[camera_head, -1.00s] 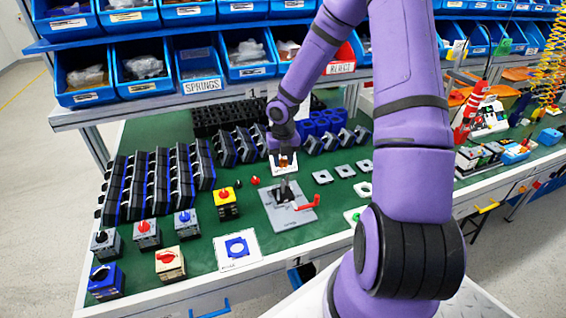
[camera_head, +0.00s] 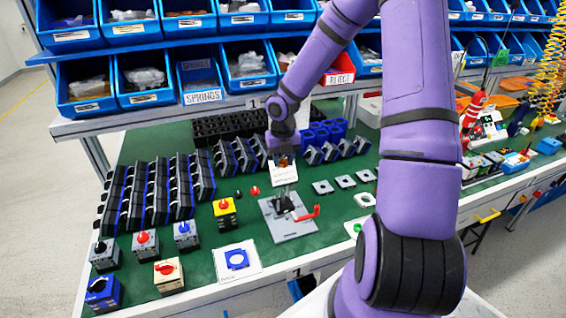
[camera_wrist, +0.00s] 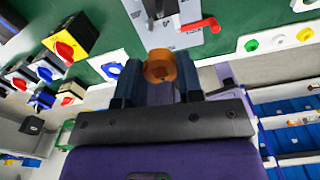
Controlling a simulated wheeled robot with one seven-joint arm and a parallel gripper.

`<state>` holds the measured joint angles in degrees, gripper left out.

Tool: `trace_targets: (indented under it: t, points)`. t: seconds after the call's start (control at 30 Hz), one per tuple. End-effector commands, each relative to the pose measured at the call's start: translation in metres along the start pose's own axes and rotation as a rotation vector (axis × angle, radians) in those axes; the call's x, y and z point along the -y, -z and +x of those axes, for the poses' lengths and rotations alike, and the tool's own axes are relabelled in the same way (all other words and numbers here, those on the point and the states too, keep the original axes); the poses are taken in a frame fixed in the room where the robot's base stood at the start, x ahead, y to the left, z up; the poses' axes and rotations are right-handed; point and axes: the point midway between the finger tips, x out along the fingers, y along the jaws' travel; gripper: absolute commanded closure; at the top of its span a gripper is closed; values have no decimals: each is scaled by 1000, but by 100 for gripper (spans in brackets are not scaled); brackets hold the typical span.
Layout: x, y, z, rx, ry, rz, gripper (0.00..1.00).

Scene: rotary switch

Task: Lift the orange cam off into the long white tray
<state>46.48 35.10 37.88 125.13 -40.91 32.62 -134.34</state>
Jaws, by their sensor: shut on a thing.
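My gripper (camera_wrist: 158,78) is shut on the orange cam (camera_wrist: 160,66), a short round piece between its two dark fingers. In the head view my gripper (camera_head: 283,160) is above the far part of a grey fixture plate (camera_head: 289,228) with a red lever (camera_head: 306,214). The cam appears clear of the fixture. A white strip with green, yellow and white round pieces (camera_wrist: 275,39) shows in the wrist view; it may be the long white tray. In the head view its near end (camera_head: 352,229) is partly hidden by my arm.
Several rotary switches (camera_head: 226,213) stand at the left of the green bench. Rows of dark housings (camera_head: 155,192) lie behind them. Square grey plates (camera_head: 345,181) lie right of the fixture. Blue bins (camera_head: 201,83) hang above the back.

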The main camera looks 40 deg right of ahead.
Motion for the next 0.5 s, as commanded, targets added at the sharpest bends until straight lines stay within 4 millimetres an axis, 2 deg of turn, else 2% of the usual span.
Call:
trace_targets:
  t: [0.5]
  points:
    - [0, 0, -19, 0, 0, 1, 94]
